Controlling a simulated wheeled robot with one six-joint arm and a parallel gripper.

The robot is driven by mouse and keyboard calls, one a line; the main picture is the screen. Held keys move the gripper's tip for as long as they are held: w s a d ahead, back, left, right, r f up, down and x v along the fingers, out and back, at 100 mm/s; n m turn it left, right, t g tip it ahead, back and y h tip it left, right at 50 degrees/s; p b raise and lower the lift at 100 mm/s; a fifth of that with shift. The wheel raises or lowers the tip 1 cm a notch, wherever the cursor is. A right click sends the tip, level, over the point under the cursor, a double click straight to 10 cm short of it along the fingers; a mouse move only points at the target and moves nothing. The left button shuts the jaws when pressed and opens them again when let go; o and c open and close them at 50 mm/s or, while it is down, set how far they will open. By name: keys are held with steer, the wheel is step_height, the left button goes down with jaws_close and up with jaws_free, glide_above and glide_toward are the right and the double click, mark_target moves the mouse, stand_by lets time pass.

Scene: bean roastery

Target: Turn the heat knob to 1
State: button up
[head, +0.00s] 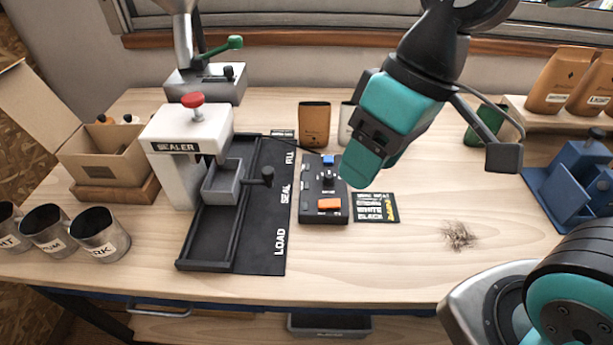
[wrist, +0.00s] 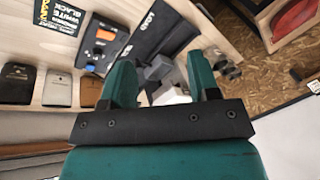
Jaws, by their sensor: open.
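The black control box (head: 318,208) lies on the bench right of the sealer mat. My gripper (head: 362,176) is in the air to the right of the box, empty and apart from the knobs. In the wrist view the teal fingers of my gripper (wrist: 162,78) stand apart with nothing between them. The control box (wrist: 103,48) shows there beyond the left finger.
A dark printed card (head: 376,207) lies right of the box. The white sealer (head: 185,125) with red button stands left, its black mat (head: 270,190) between. A brown pouch (head: 314,124) stands behind the box. A blue fixture (head: 575,190) stands far right. The front right bench is mostly clear.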

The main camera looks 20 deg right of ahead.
steer(key=w+d+f+m+h, duration=0.1)
steer(key=w+f+m, duration=0.1)
steer(key=w, duration=0.8)
steer(key=m+h, duration=0.2)
glide_above(329, 174)
step_height(329, 174, down, 5)
steer(key=shift+h, duration=0.3)
step_height(329, 174, down, 16)
steer(key=p, duration=0.2)
steer(key=shift+s+p, duration=0.1)
steer(key=shift+p, duration=0.2)
steer(key=shift+f, duration=0.75)
steer(key=c, duration=0.9)
